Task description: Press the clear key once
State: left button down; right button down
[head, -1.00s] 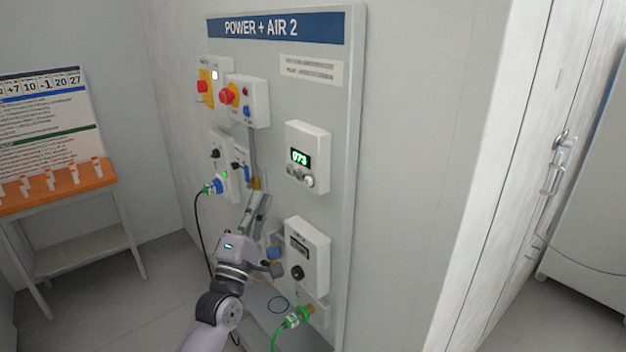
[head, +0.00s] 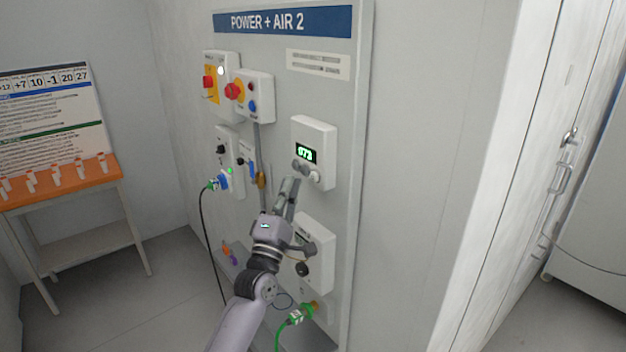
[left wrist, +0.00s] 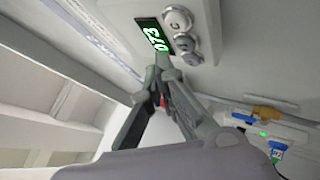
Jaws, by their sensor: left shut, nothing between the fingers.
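A white counter box (head: 327,140) on the panel has a lit green display (head: 306,154) that seems to read 073. Round grey keys (head: 315,176) sit under the display. They also show in the left wrist view (left wrist: 178,18), where one has a dark mark; I cannot read which is the clear key. My left gripper (head: 290,181) is shut and empty, its fingers pointing up at the key row. In the left wrist view its fingertips (left wrist: 162,58) overlap the display's edge, close to the keys. I cannot tell whether they touch the box.
A lower white box (head: 318,250) with a black knob is behind my left wrist. Red-button boxes (head: 254,97) stand upper left on the panel. A green plug and cable (head: 297,317) hang below. An orange-topped table (head: 90,182) is at left.

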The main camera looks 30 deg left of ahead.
aim_at(314, 177)
pick_arm(q)
jog(key=shift+w+d, duration=0.4)
jog(key=shift+w, duration=0.45)
dwell(0.5)
jog(key=shift+w, duration=0.1)
jog(key=shift+w+d+b, duration=0.15)
jog(key=shift+w+b, duration=0.15)
dwell(0.3)
